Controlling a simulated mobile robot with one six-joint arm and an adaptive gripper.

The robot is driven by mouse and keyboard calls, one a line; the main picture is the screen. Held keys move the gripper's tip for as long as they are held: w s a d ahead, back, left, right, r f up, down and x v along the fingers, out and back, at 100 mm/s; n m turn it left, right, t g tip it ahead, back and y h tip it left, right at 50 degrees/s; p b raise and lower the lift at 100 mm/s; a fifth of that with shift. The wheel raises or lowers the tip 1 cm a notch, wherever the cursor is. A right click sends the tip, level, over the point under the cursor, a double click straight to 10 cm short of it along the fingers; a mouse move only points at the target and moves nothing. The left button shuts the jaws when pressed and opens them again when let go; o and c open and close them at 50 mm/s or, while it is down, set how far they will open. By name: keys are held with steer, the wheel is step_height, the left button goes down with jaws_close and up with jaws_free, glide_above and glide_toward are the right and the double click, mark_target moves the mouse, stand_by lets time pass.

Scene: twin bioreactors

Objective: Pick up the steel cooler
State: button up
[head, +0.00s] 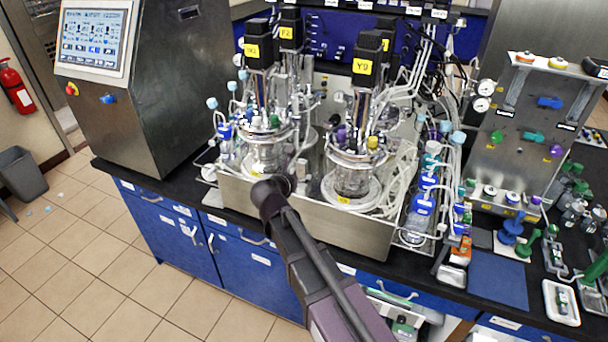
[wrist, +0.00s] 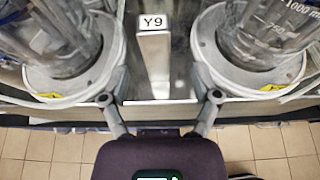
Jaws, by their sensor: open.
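A narrow upright steel block (wrist: 153,62) with a white Y9 label stands between two glass vessels in the wrist view. It looks like the steel cooler, though I cannot be sure. My gripper (wrist: 159,98) is open, with one fingertip on each side of the block's lower end in the picture. Nothing shows held between the fingers. In the head view my gripper (head: 272,190) is over the front edge of the steel tray (head: 320,222), and I cannot make out the block clearly there.
The tray's front wall is below the fingers. Bottles (head: 425,185) and tubing crowd the right. Tiled floor (head: 100,265) is free in front.

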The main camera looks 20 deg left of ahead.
mark_target(300, 173)
steer(key=shift+w, duration=0.1)
steer(key=x, duration=0.1)
steer(key=b+x, duration=0.2)
steer(key=x, duration=0.1)
steer(key=shift+a+f, duration=0.3)
steer(key=shift+w+d+f, duration=0.1)
steer(key=shift+w+f, duration=0.05)
steer(key=shift+w, duration=0.3)
jaws_close()
